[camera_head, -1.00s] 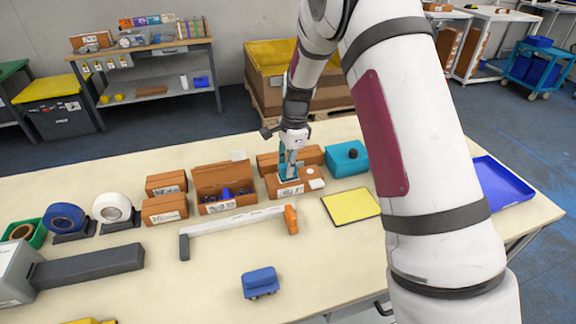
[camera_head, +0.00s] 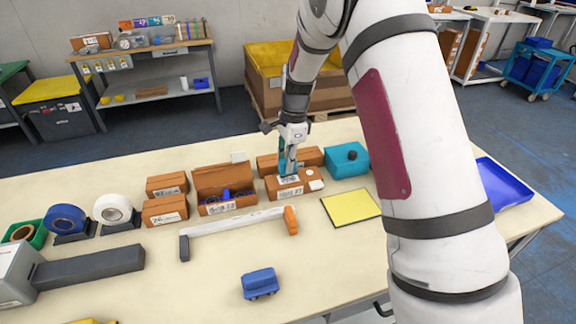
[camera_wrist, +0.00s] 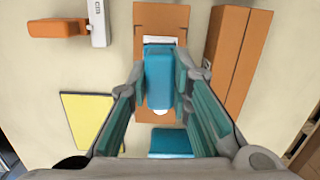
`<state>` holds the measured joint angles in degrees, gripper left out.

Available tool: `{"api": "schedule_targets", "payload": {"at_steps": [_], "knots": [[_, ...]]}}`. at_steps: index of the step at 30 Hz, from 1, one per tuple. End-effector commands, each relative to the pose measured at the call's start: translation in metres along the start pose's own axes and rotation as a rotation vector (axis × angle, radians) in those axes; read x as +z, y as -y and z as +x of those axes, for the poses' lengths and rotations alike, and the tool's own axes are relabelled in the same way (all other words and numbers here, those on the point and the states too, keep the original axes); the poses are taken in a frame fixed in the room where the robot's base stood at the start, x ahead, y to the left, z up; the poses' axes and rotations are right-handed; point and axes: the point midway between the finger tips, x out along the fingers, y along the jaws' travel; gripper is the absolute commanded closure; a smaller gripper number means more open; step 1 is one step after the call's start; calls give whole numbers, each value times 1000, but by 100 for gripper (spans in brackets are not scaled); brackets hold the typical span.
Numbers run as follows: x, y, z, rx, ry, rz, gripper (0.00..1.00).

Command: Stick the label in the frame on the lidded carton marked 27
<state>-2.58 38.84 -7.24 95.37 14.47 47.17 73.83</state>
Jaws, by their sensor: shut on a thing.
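My gripper (camera_head: 288,170) is shut on a blue block (camera_wrist: 160,77), which lies between the teal fingers in the wrist view. The block is just above the top of a closed brown carton (camera_head: 291,194), or touching it; I cannot tell which. The carton also shows below the block in the wrist view (camera_wrist: 160,17). A white label patch (camera_head: 288,179) shows on its top under the fingers, and partly past the block in the wrist view (camera_wrist: 160,40). A white disc (camera_head: 316,185) is at the carton's right end. The front print is too small to read surely.
An open carton (camera_head: 225,208) stands left, other closed cartons (camera_head: 165,218) beyond it. A long carton (camera_head: 312,156) is close behind, a teal box (camera_head: 347,160) right.

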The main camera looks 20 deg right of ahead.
Motion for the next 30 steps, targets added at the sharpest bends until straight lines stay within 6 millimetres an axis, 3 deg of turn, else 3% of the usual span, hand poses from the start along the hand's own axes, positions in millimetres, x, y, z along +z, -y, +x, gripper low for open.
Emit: {"api": "schedule_targets", "payload": {"at_steps": [18,30], "knots": [[4,1,-44,-3,-1,0,100],[5,1,-47,-1,0,0,100]]}}
